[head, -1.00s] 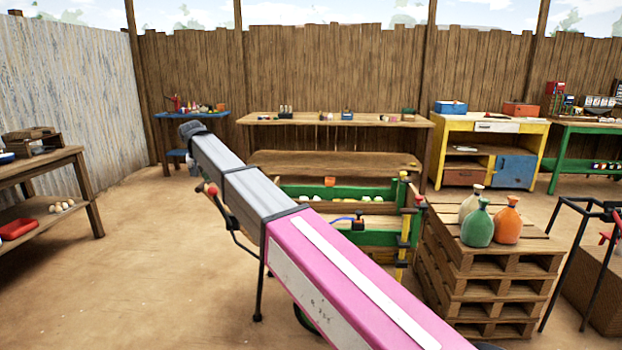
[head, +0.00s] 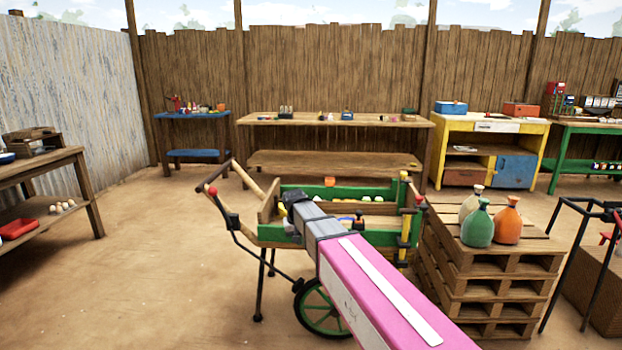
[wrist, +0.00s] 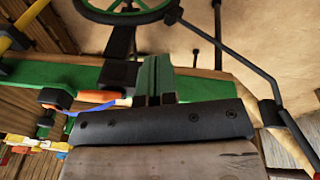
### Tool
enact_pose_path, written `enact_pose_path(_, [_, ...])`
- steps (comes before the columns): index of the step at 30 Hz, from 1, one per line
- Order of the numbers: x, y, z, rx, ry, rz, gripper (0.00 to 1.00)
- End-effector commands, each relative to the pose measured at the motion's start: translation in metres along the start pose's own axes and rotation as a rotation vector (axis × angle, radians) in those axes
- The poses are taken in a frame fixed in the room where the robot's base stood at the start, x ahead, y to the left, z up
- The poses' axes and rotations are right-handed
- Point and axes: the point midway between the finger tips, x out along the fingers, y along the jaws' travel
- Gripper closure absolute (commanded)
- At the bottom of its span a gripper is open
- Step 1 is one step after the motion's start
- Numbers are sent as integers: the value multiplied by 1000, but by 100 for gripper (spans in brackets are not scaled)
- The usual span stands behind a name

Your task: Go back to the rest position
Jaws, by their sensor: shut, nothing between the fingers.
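My gripper (wrist: 157,65) is shut and empty. In the wrist view its two fingers lie close together, above the dark bar in the foreground. In the head view my arm reaches forward from the lower right, and its dark far end (head: 290,203) is over the left part of the cart (head: 268,234). The arm hides part of the cart's front and tray. I cannot tell whether the gripper touches the cart.
The cart has a green wheel (head: 302,318) and wooden handles. Right of my arm, a pallet stack (head: 490,285) bears a green bottle (head: 478,228), an orange bottle (head: 507,224) and a pale one. A long table (head: 255,121) stands behind.

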Motion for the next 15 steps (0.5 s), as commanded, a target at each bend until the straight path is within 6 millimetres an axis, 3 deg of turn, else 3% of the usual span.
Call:
enact_pose_path(1, [16,25,29,19,-17,-5,100])
enact_pose_path(6, [62,89,99,69,-60,-29,100])
enact_pose_path(12, [100,145,184,130,-101,-61,100])
enact_pose_path(15, [111,163,218,157,-114,-75,100])
